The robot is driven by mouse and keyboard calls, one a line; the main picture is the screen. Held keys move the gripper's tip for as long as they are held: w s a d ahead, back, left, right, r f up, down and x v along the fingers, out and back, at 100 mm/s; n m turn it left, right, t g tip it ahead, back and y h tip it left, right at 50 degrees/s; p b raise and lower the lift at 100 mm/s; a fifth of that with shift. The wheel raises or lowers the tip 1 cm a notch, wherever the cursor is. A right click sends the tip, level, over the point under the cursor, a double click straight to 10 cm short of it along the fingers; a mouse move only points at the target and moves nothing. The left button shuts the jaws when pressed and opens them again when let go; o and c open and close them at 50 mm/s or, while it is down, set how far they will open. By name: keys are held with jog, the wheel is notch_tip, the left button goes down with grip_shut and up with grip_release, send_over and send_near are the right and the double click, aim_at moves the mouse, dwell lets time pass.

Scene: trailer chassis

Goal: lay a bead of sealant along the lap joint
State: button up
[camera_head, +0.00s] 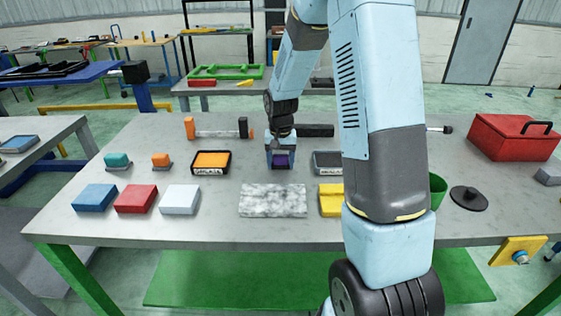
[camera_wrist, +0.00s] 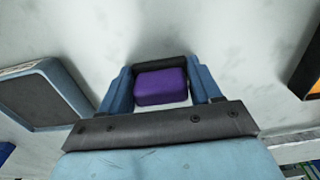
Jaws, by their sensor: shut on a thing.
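My gripper (camera_head: 281,163) is over the middle of the grey workbench (camera_head: 215,222), between an orange-filled black tray (camera_head: 211,161) and a grey-filled black tray (camera_head: 328,162). It is shut on a small purple block (camera_head: 282,159). In the wrist view the purple block (camera_wrist: 160,86) sits between the two blue fingers of the gripper (camera_wrist: 161,92). Whether the block touches the bench is hard to tell. I cannot make out a lap joint or a sealant bead in either view.
In front lie blue (camera_head: 95,197), red (camera_head: 136,198) and white (camera_head: 180,199) blocks, a mottled grey slab (camera_head: 273,200) and a yellow piece (camera_head: 331,200). An orange-ended bar (camera_head: 217,133) lies behind. A red toolbox (camera_head: 513,137) stands right. My arm hides part of the bench.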

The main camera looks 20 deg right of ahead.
aim_at(280, 155)
jog(key=o, duration=0.8)
jog(key=shift+s+f, duration=0.35)
jog(key=shift+f, duration=0.25)
jog(key=shift+c, duration=0.2)
jog(key=shift+o, duration=1.2)
jog(key=shift+r, duration=0.2)
jog(key=shift+w+r, duration=0.2)
jog(key=shift+r, duration=0.1)
jog(key=r, duration=1)
jog(key=shift+w+r, duration=0.2)
jog(key=shift+r, duration=0.1)
jog(key=s+r+n+t, duration=0.2)
jog(key=s+r+t, duration=0.1)
jog(key=s+r, duration=1.05)
jog(key=shift+s+r+n+t, duration=0.25)
jog(key=shift+s+r+t, duration=0.2)
jog(key=shift+s, duration=2)
jog(key=shift+s+r+n+t, duration=0.3)
jog(key=shift+s+r+t, duration=0.1)
jog(key=shift+s, duration=2)
jog(key=shift+s+r+n+t, duration=0.25)
jog(key=shift+s+r+t, duration=0.15)
jog(key=shift+s, duration=2.05)
